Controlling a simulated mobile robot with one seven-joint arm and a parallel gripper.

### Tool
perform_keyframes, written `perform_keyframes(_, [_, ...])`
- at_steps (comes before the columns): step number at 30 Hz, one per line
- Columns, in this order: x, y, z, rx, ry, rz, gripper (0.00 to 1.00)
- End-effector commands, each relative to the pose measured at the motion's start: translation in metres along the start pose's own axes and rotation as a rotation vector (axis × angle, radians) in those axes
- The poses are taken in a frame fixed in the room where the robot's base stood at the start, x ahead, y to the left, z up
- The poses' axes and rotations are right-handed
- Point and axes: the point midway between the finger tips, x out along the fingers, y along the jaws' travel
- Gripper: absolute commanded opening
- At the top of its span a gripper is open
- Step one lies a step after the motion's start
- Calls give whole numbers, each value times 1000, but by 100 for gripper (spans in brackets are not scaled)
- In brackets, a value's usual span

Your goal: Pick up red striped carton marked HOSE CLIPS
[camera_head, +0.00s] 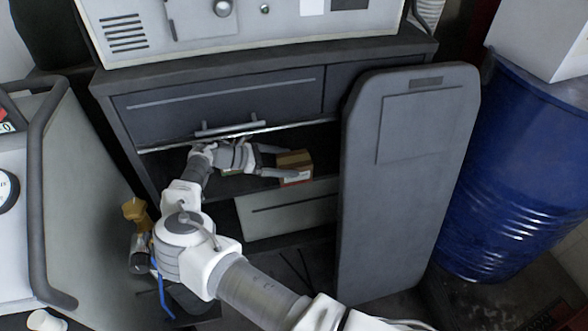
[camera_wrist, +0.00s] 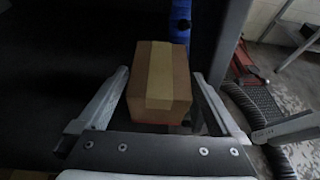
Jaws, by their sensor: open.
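A small brown carton (camera_head: 295,161) with a red and white lower side sits on the shelf of the dark cabinet. In the wrist view the carton (camera_wrist: 158,84) shows its top with a pale tape strip; no HOSE CLIPS marking can be read. My gripper (camera_head: 279,161) reaches into the shelf opening from the left, with its fingers pointing right. The fingers are open, one on each side of the near part of the carton, and it also shows in the wrist view (camera_wrist: 160,82). Gaps show between the fingers and the carton.
The cabinet's drawer front (camera_head: 215,105) hangs just above my wrist. A grey panel (camera_head: 400,190) stands right of the opening, with a blue drum (camera_head: 515,170) beyond it.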

Motion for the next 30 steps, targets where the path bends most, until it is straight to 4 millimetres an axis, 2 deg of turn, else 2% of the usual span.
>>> perform_keyframes(1, [10,-1,1,1,-3,-3,100])
perform_keyframes(5, [24,-1,3,1,-3,-2,100])
perform_keyframes(14, [27,0,6,0,0,0,100])
perform_keyframes(17, [27,0,6,0,0,0,86])
perform_keyframes(27, [27,0,6,0,0,-1,24])
perform_keyframes(28, [27,0,6,0,-1,-1,21])
perform_keyframes(30, [27,0,6,0,0,-1,21])
